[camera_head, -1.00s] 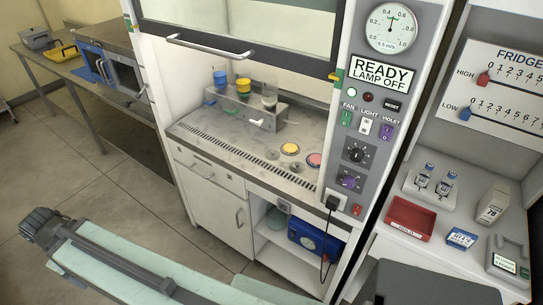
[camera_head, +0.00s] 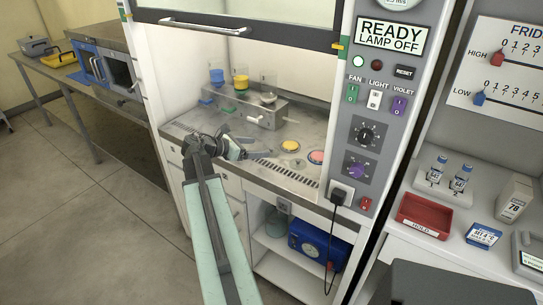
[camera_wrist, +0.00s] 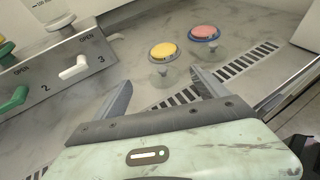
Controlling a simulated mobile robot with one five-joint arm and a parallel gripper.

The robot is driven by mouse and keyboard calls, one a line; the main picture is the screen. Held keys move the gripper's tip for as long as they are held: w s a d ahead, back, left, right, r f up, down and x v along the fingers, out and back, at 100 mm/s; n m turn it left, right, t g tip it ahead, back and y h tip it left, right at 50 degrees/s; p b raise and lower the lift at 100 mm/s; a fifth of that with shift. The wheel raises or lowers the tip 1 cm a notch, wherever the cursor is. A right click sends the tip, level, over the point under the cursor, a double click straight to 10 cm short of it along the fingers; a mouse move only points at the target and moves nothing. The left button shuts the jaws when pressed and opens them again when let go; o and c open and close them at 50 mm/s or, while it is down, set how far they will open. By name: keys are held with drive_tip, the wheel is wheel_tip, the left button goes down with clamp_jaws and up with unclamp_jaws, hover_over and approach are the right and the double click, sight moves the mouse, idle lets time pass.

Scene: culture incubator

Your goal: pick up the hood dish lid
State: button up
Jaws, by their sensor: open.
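In the wrist view a yellow dish (camera_wrist: 164,51) and a red dish (camera_wrist: 205,33) lie on the hood's marble-like floor. A clear round lid with a small knob (camera_wrist: 164,71) lies just in front of the yellow dish. A second clear lid (camera_wrist: 212,48) lies by the red one. I cannot tell which is the hood dish lid. The yellow dish (camera_head: 290,146) and red dish (camera_head: 316,156) also show in the head view. My gripper (camera_wrist: 160,80) is open and empty, its fingers pointing toward the yellow dish's lid, short of it. In the head view my gripper (camera_head: 258,154) is inside the hood opening, left of the dishes.
A slotted vent (camera_wrist: 240,68) runs along the hood's front edge. A grey valve block (camera_head: 245,108) with coloured vessels stands behind. The raised sash (camera_head: 240,30) hangs above. The control column (camera_head: 370,130) bounds the right side. A red tray (camera_head: 422,216) stands on the right bench.

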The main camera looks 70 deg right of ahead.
sight(268, 149)
drive_tip(key=shift+s+d+f, duration=0.35)
drive_tip(key=shift+d, duration=0.1)
drive_tip(key=shift+s+d+f+b, duration=0.15)
drive_tip(key=shift+f+b, duration=0.1)
drive_tip(key=shift+b, duration=0.1)
drive_tip(key=b+x, duration=0.2)
drive_tip(key=x, duration=0.2)
drive_tip(key=shift+s+d+f, duration=0.1)
drive_tip(key=shift+s+f, duration=0.1)
drive_tip(key=shift+f, duration=0.05)
drive_tip(key=shift+r, duration=0.1)
drive_tip(key=c, duration=1.4)
drive_tip(key=shift+r, duration=0.1)
